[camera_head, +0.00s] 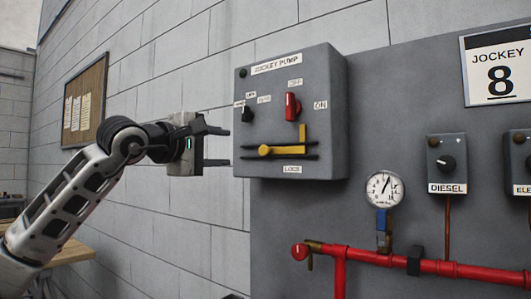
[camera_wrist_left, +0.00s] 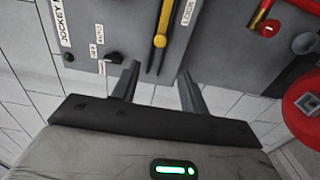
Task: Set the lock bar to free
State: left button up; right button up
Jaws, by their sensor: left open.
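The yellow lock bar (camera_head: 285,151) lies level in a dark slotted rail low on the grey jockey pump box (camera_head: 330,100), above a "LOCK" label. Its round knob is at its left end, and an upright arm rises at its right end beside the red switch. In the left wrist view the bar (camera_wrist_left: 163,22) and its knob show just beyond the fingers. My left gripper (camera_head: 228,147) is open and empty, left of the box, with its fingers pointing toward the box's left edge. It also shows in the left wrist view (camera_wrist_left: 159,70). My right gripper is out of view.
The red rotary switch (camera_head: 292,107) sits above the bar, and a black selector knob (camera_head: 247,115) is at the box's left. A pressure gauge (camera_head: 384,189) and a red pipe (camera_head: 370,259) are below right.

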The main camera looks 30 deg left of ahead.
aim_at(262, 150)
pick_arm(q)
jog(key=w+p, duration=0.1)
jog(key=w, duration=0.3)
jog(key=w+d+p, duration=0.1)
jog(key=w, duration=0.4)
jog(key=w+p, duration=0.2)
jog(key=w, duration=0.3)
jog(key=shift+d+r, duration=0.1)
jog(key=shift+d, duration=0.1)
jog(key=shift+w, duration=0.4)
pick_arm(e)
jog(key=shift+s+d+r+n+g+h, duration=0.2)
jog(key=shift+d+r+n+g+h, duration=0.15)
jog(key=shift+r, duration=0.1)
pick_arm(q)
jog(key=shift+c, duration=0.3)
